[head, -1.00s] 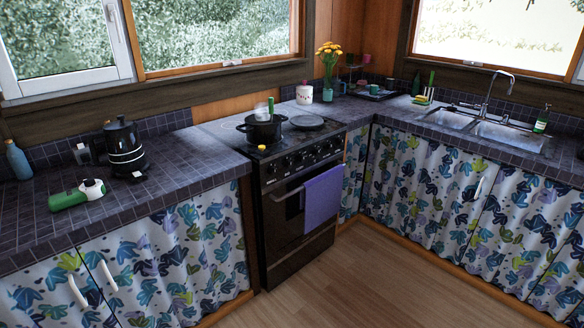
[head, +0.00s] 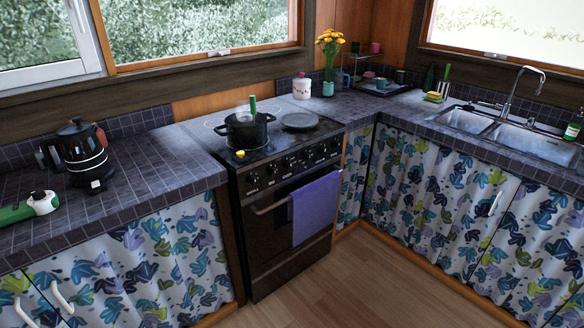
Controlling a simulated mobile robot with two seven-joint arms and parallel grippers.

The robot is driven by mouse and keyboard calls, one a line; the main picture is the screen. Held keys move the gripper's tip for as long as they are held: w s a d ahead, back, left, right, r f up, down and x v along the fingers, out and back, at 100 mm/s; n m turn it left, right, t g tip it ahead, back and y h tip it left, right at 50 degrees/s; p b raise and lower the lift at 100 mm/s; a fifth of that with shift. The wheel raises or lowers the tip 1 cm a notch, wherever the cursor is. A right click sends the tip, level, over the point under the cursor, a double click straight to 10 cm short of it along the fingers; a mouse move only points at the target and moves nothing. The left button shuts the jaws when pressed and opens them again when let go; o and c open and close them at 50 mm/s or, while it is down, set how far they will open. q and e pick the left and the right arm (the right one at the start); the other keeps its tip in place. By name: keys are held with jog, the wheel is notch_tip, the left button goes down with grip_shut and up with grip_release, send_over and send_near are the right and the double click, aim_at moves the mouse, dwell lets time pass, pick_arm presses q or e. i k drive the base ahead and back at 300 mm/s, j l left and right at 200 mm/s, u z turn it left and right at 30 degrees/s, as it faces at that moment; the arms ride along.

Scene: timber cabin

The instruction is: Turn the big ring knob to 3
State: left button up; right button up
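The black stove (head: 290,215) stands in the middle of the head view between two tiled counters. A row of dark knobs (head: 290,163) runs along its front panel; their numbers are too small to read, and I cannot tell which is the big ring knob. A black pot (head: 246,131) with a green-handled utensil in it stands at the left of the cooktop. A round dark plate or burner (head: 299,121) lies to its right. A small yellow thing (head: 240,154) is at the cooktop's front left edge. Neither of my grippers is in view.
A purple towel (head: 316,208) hangs on the oven handle. A black kettle (head: 80,150) and a green-and-white item (head: 32,207) stand on the left counter. The sink (head: 500,133) is at right. The wooden floor (head: 335,285) before the stove is clear.

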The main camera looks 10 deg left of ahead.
aim_at(273, 173)
jog(key=i+l, duration=0.6)
jog(key=i, duration=0.2)
jog(key=i+l+z, duration=0.1)
jog(key=i+l, duration=0.2)
jog(key=i, duration=0.15)
